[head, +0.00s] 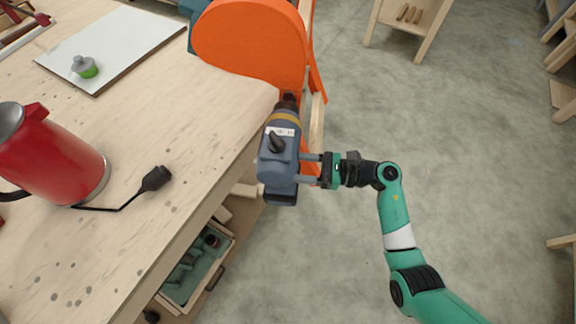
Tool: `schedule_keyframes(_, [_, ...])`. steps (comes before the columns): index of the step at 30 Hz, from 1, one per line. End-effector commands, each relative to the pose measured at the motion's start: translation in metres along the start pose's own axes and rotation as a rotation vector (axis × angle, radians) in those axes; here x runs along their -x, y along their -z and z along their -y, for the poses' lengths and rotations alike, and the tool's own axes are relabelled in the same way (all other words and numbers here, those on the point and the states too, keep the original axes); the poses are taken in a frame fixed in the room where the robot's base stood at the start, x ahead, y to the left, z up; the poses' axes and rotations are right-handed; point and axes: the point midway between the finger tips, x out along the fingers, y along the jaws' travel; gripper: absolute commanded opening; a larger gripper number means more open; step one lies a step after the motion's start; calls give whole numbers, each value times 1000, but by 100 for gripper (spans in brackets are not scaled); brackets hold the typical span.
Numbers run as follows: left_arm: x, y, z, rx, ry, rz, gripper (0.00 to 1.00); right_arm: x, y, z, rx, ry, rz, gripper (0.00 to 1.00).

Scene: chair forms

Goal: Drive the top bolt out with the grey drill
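The grey drill (278,165) has a yellow band near its front and a dark chuck (288,101). It is held beyond the workbench's right edge, with the chuck pointing up the picture at the orange chair form (252,42). My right gripper (302,169) reaches in from the right, its two fingers closed on the drill's right side. The chuck's tip is at or very near the form's lower edge; I cannot tell if it touches. The top bolt cannot be made out; the drill or the form may hide it. My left gripper is out of view.
The wooden workbench (150,135) fills the left. It bears a red kettle (50,155), a black plug on a cord (155,179) and a white board (125,35) with a green-and-grey knob (84,67). A drawer (215,262) stands open below.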

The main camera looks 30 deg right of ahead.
Motion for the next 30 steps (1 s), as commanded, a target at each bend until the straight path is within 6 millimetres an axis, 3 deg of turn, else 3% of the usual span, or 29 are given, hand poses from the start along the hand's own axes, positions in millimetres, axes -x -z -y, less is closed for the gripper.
schedule_keyframes(30, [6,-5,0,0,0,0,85,0,-3,6,3,0,6,0])
